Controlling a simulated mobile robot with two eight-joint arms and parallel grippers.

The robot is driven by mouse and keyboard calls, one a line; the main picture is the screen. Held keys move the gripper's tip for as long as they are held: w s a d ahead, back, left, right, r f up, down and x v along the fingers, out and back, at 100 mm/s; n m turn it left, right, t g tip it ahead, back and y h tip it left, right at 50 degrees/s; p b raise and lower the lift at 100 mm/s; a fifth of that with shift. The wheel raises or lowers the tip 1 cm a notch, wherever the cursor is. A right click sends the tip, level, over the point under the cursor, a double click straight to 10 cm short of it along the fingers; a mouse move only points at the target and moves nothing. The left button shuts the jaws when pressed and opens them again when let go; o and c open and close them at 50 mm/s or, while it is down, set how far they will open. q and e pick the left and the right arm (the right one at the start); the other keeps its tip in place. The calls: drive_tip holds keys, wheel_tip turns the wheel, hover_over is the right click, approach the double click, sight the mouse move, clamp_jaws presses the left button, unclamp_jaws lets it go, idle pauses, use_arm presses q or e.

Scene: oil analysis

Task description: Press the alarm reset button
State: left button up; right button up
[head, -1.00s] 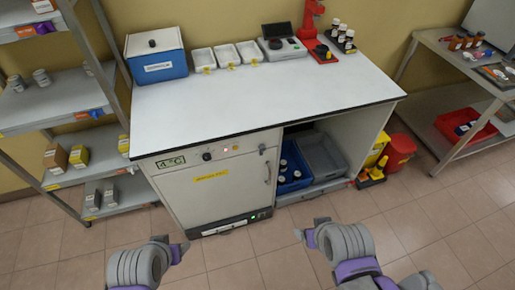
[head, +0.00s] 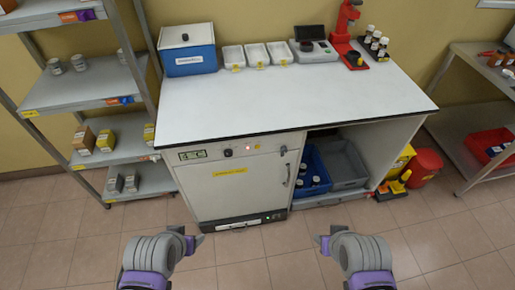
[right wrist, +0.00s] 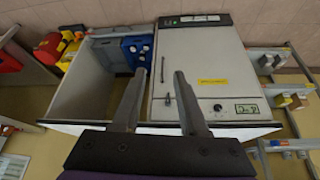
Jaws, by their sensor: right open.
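A white under-counter cooler (head: 235,190) has a control strip along its top edge, with a green display (head: 192,155), a dark round knob (head: 228,152) and small red and orange lights (head: 252,148). I cannot tell which of these is the alarm reset button. In the right wrist view the cooler is upside down, with the knob (right wrist: 217,107) and display (right wrist: 247,109) at lower right. My left gripper (head: 200,240) is low in front of the cooler, its jaw state unclear. My right gripper (head: 319,241) is open and empty, also in front and apart from it.
The white worktop (head: 300,95) overhangs the cooler and carries trays, a scale and a red stand. Blue (head: 312,165) and grey bins sit in the open bay to the right. A shelf rack (head: 80,90) stands left. The tiled floor in front is clear.

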clamp_jaws()
idle(1.4)
